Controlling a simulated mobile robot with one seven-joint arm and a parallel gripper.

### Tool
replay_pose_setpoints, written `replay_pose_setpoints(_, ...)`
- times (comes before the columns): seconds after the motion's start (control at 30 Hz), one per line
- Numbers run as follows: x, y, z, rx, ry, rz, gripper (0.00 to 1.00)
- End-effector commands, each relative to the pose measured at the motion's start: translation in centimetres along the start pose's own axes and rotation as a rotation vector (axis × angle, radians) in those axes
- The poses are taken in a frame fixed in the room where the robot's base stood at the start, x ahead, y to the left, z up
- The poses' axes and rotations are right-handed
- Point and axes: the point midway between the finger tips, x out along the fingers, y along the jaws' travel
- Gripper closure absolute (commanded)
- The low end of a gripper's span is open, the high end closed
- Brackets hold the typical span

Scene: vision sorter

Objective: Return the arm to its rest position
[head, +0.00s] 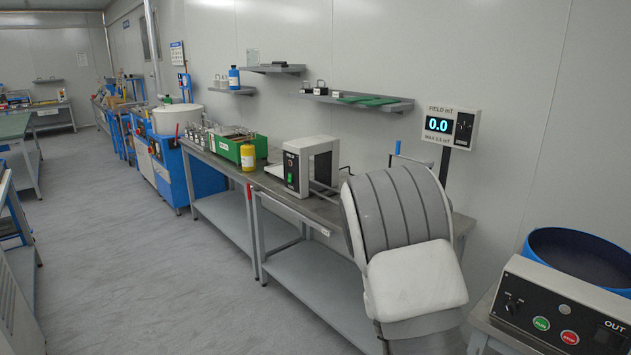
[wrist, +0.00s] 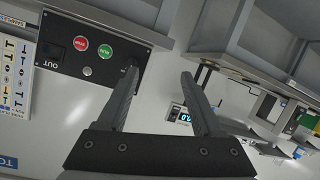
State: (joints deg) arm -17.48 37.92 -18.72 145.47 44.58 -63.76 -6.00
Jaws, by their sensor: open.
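My gripper (wrist: 160,73) shows in the wrist view with its two dark fingers spread apart and nothing between them. It is open and empty. The wrist view is turned, with the control panel (wrist: 95,50) and its red and green buttons behind the left finger. In the head view a large grey and white link of my arm stands at the right of centre, in front of the workbench. The gripper itself does not show in the head view.
The control panel (head: 560,315) and a blue round bowl (head: 530,247) stand at the right. A workbench (head: 270,180) holds a grey machine (head: 312,165), a yellow bottle (head: 248,158) and a green tray. A field display (head: 450,126) reads 0.0. The floor at the left is clear.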

Motion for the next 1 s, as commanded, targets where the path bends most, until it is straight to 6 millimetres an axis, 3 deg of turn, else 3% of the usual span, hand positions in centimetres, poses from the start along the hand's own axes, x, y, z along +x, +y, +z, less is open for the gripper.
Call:
replay_pose_setpoints(0.3,-4.7,-5.6,-4.8,0.181,-0.265,-0.316,0.32)
replay_pose_setpoints(0.53,-10.6,-7.3,-9.0,0.186,-0.396,-0.536,0.32)
replay_pose_setpoints(0.77,-17.4,-6.1,-12.6,0.098,-0.480,-0.703,0.32)
replay_pose_setpoints(1.0,-24.2,-1.8,-14.7,-0.059,-0.536,-0.781,0.32)
